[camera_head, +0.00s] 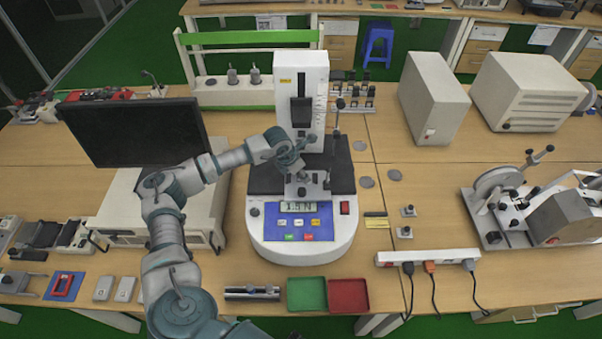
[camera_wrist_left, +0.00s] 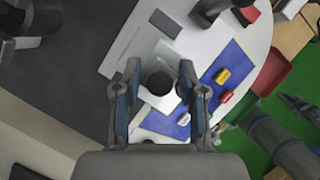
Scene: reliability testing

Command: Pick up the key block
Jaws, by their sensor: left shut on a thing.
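My left gripper (camera_head: 297,177) is at the front of the white testing machine (camera_head: 311,80), low over its dark base, above the display panel. In the left wrist view its two fingers (camera_wrist_left: 159,90) stand on either side of a dark round knob on a pale block, which I take to be the key block (camera_wrist_left: 160,83). The gripper is shut on it. The head view mostly hides this block behind the fingers. Two similar small blocks with dark knobs, one (camera_head: 408,210) behind the other (camera_head: 405,232), stand on the table right of the machine. My right gripper is not in view.
A monitor (camera_head: 135,130) stands left of the machine. A green tray (camera_head: 307,294) and a red tray (camera_head: 348,296) lie at the front edge. A power strip (camera_head: 428,257) with cables is to their right.

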